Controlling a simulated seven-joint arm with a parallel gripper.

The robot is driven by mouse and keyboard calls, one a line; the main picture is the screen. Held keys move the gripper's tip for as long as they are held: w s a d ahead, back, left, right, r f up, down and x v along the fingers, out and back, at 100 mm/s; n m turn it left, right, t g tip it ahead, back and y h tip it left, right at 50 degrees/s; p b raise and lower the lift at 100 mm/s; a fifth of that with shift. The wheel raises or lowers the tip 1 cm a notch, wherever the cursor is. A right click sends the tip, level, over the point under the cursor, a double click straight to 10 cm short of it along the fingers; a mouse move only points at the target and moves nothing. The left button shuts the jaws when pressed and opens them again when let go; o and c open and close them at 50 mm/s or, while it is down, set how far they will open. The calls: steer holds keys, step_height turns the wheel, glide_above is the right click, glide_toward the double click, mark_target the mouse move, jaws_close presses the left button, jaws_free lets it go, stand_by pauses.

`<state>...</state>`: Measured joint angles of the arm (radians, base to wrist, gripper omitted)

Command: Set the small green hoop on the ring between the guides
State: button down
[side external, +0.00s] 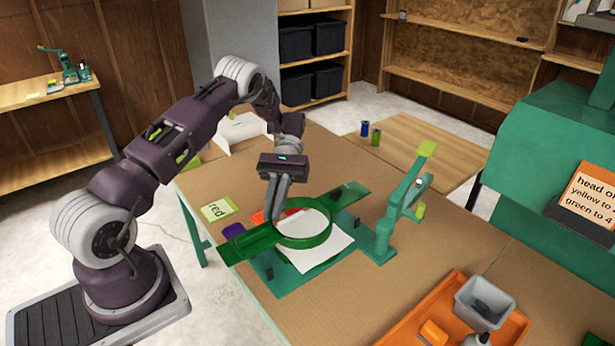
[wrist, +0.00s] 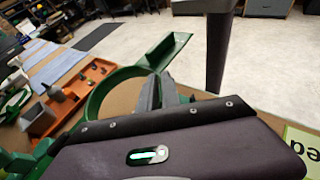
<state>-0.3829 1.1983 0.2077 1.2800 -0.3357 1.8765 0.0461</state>
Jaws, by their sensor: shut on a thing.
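The green hoop (side external: 329,236) is a round band with a flat arm on each side. It is over a white sheet (side external: 322,258) on a green base plate (side external: 287,286). My gripper (side external: 272,214) points down and is shut on the hoop's far-left side. The hoop (wrist: 92,104) and one trough-like arm (wrist: 168,50) also show in the wrist view, beside my fingers (wrist: 160,93). Small dark posts, perhaps the guides, stand on the base, one at the front (side external: 268,272). The ring is hidden under the sheet and hoop. I cannot tell whether the hoop touches the sheet.
A green upright with a raised lever (side external: 400,200) stands right of the hoop. An orange tray (side external: 425,310) with a grey bin (side external: 484,301) is at the front right. A large green machine (side external: 545,150) is at the right. A "red" card (side external: 215,210) and purple piece (side external: 233,231) lie left.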

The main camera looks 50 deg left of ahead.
mark_target(337, 208)
steer(key=s+a+m+g+y, duration=0.35)
steer(key=s+m+y, duration=0.25)
steer(key=m+y, duration=0.6)
steer(key=w+r+m+t+y, duration=0.2)
steer(key=w+m+t+y, duration=0.85)
steer(key=m+t, duration=0.55)
steer(key=w+d+f+m+t+h, duration=0.1)
steer(key=w+d+m+t, duration=0.1)
steer(key=d, duration=0.1)
steer(key=w+d+f+m+t+h, duration=0.1)
steer(key=w+d+m+t, duration=0.1)
steer(key=d+m+t, duration=0.1)
steer(key=w+d+m+t+h, duration=0.2)
steer(key=d, duration=0.3)
steer(key=shift+w+f+m+t, duration=0.2)
steer(key=shift+f+m+t, duration=0.1)
steer(key=shift+f, duration=0.1)
steer(key=shift+d+f, duration=0.15)
steer(key=shift+f, duration=0.05)
steer(key=shift+w+f, duration=0.1)
steer(key=shift+f, duration=1.45)
steer(key=shift+d+m, duration=0.1)
steer(key=shift+m, duration=0.2)
